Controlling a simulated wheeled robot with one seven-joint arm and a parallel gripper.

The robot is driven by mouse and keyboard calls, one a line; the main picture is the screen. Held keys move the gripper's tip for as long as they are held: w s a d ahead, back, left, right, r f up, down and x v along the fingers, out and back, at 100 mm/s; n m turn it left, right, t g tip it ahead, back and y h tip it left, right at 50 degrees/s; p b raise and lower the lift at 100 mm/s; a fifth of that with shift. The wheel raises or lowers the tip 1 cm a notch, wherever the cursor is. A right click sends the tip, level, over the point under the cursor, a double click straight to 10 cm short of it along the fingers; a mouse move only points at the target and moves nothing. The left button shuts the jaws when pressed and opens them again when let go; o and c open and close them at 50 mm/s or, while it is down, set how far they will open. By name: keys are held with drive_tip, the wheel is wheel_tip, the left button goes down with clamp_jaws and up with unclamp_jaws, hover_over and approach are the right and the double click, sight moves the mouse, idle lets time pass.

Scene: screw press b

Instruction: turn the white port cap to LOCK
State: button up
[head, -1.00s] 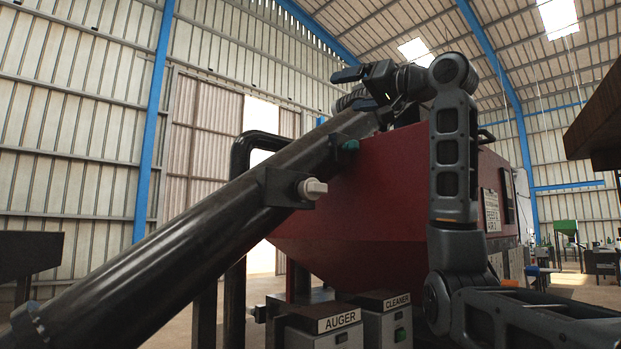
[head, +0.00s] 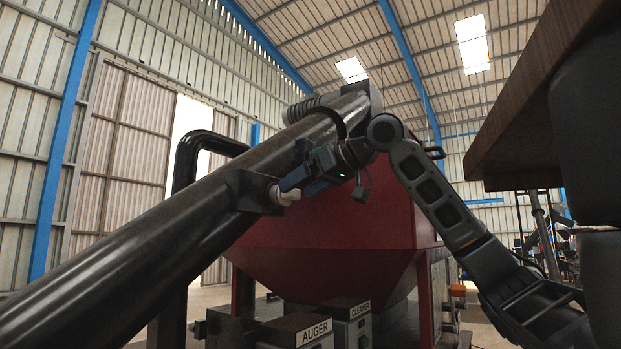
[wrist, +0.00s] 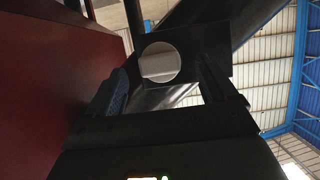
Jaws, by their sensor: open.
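The white port cap (head: 286,195) sits on a black square block (head: 250,190) on the side of the slanted black tube. In the wrist view the cap (wrist: 158,62) is a round pale disc with a raised bar lying nearly level in the picture. My gripper (head: 297,186) is open at the cap, with its blue-grey fingers close to it. In the wrist view my gripper (wrist: 163,72) has one finger on each side of the cap, with a gap between them and it. No LOCK mark is readable.
The slanted black tube (head: 150,235) runs from lower left to upper middle. A red hopper (head: 330,230) stands close behind my gripper. Boxes marked AUGER (head: 303,332) and CLEANER (head: 350,309) are below. A brown overhanging panel (head: 525,110) is at upper right.

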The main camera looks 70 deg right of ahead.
sight(296, 190)
drive_tip(key=shift+p+x, duration=0.4)
drive_tip(key=shift+x, duration=1.9)
drive_tip(key=shift+c, duration=0.4)
